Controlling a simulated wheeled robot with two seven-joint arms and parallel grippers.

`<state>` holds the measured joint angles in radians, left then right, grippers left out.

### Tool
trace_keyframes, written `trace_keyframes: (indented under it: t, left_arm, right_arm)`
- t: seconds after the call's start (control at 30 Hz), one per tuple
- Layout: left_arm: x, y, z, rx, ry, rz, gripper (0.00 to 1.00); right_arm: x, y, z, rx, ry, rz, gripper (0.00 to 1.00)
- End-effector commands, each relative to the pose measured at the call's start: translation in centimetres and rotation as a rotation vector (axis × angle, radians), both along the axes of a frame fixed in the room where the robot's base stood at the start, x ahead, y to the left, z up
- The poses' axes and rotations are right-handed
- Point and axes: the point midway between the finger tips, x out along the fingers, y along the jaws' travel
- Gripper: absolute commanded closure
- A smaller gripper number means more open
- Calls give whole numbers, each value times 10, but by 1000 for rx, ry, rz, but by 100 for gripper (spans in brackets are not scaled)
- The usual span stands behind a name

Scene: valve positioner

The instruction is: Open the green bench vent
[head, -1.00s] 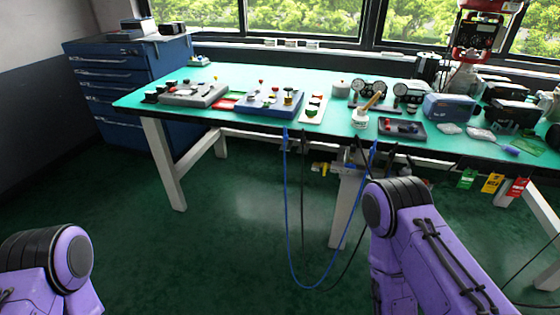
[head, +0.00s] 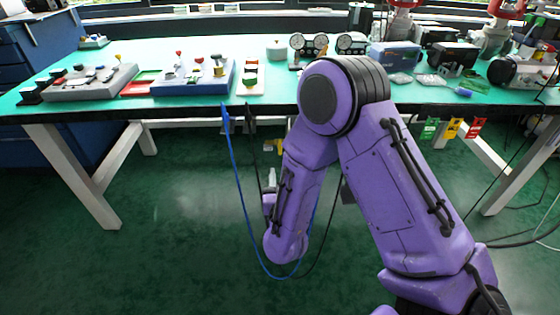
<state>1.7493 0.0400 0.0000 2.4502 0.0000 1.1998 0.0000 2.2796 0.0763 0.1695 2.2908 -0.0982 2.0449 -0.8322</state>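A yellow fitting (head: 273,147) hangs under the bench edge, partly hidden by my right arm. My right arm is raised in front of the bench, its elbow over the front edge and its forearm hanging down to the left. The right gripper's fingers cannot be made out near the forearm's lower end. My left gripper is out of view.
The green-topped bench (head: 120,53) holds a grey device (head: 92,80), a blue device (head: 193,77), gauges (head: 351,44) and boxes. A blue hose (head: 233,165) loops below the edge beside my forearm. Coloured tags (head: 453,128) hang at right. The floor at left is clear.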

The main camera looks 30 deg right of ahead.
Motion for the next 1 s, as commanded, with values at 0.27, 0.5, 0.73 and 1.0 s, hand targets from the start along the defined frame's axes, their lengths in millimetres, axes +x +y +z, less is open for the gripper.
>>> trace_keyframes:
  t: [0.27,0.5,0.73,1.0]
  left_arm:
    - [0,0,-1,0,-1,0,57]
    - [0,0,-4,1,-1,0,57]
    - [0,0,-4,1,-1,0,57]
    - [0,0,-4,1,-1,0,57]
  right_arm:
    - [46,-32,4,-4,-12,-14,64]
    - [80,-53,3,-5,-8,-12,64]
    - [86,-56,4,-6,-6,-9,64]
    - [86,-56,4,-5,-5,-9,100]
